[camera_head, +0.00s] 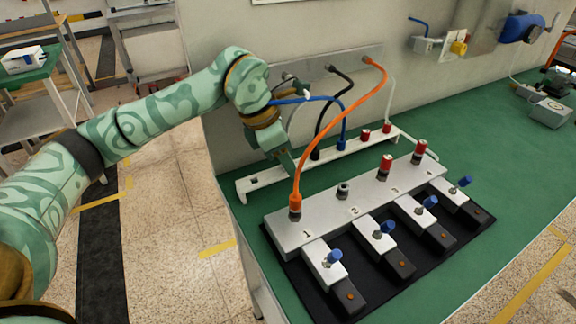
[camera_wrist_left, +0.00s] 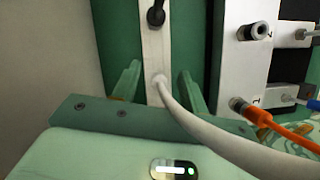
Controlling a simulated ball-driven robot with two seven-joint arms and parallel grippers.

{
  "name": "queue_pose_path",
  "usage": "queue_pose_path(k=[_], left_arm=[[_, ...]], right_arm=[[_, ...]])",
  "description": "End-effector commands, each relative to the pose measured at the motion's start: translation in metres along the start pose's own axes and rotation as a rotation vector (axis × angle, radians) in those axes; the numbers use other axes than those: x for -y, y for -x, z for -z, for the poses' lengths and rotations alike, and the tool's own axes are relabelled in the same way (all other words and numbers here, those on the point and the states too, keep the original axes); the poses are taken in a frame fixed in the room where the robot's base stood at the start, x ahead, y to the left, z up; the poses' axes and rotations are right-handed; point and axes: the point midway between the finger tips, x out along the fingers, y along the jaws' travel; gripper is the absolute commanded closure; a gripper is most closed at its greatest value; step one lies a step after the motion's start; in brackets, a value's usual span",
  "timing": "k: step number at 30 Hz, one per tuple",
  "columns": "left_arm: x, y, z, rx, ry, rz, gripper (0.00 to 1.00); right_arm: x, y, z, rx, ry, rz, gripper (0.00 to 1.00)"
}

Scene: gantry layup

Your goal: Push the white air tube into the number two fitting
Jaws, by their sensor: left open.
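The white air tube (camera_wrist_left: 190,118) stands with its end in the white rack rail (camera_wrist_left: 155,50), between my left gripper's fingers in the left wrist view. In the head view the tube is mostly hidden behind my gripper. My left gripper (camera_wrist_left: 158,85) is open, with one finger on each side of the tube and gaps visible; in the head view the gripper (camera_head: 281,160) is low over the rail's left part. The number two fitting (camera_head: 343,190) on the white manifold (camera_head: 322,206) is uncapped and empty; it also shows in the wrist view (camera_wrist_left: 258,31). My right gripper is out of view.
An orange tube (camera_head: 340,110) arches into fitting one. Red caps (camera_head: 386,165) cover fittings three and four. A black tube (camera_head: 319,130) and a blue tube (camera_head: 342,131) stand in the rail close by. Blue-handled valves (camera_head: 335,256) line the front.

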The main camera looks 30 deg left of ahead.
Motion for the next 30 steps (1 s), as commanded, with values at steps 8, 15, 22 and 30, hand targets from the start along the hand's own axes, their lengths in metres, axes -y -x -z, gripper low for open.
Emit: queue_pose_path(k=[8,15,22,30], left_arm=[[0.0,0.002,-0.001,0.001,0.0,-0.002,1.0],[0.0,0.002,0.0,0.001,0.0,-0.002,1.0],[0.0,0.009,-0.003,0.003,-0.001,-0.003,1.0],[0.014,0.052,-0.024,0.008,-0.008,-0.005,1.0]], right_arm=[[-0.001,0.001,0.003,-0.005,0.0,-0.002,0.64],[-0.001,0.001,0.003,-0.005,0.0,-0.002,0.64],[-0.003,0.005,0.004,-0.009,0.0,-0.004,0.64],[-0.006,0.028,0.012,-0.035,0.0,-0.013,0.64]])
